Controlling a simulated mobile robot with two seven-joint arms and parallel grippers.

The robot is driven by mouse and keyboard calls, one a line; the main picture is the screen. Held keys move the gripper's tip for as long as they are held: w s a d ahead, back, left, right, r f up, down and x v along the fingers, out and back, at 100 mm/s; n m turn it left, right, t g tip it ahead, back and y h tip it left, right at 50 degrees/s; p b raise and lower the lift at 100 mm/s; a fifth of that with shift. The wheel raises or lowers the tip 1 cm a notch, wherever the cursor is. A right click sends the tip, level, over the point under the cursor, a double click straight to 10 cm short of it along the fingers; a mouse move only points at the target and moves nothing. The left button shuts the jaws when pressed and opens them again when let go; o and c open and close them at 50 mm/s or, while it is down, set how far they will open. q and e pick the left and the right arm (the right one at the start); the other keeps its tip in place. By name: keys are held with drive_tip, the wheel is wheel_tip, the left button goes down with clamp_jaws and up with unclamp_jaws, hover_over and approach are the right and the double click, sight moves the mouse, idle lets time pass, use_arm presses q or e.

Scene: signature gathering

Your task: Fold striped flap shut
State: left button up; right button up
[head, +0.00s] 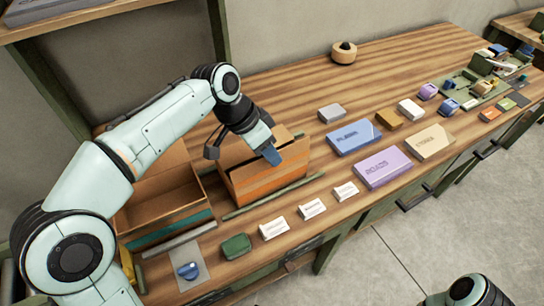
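A cardboard box with an orange stripe (268,185) stands on the wooden workbench near the middle. A brown panel of it rises at the back right, and its opening is partly hidden by my arm. I cannot tell for sure which panel is the striped flap. My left gripper (242,154) is over the box's top left part with its fingers spread wide. One dark finger is at the box's left side, and a blue-grey fingertip is over its front upper edge. Contact cannot be told. My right gripper is out of view; only part of that arm shows at the bottom right.
An open box with a teal stripe (172,226) stands to the left. A green rod (272,196) and several white cards (312,208) lie in front. Blue (353,138), purple (383,167) and tan (430,143) flat boxes lie to the right.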

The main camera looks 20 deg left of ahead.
use_arm(q)
drive_tip(key=shift+x, duration=0.95)
drive_tip(key=shift+c, duration=0.3)
clamp_jaws()
drive_tip(key=shift+a, duration=0.1)
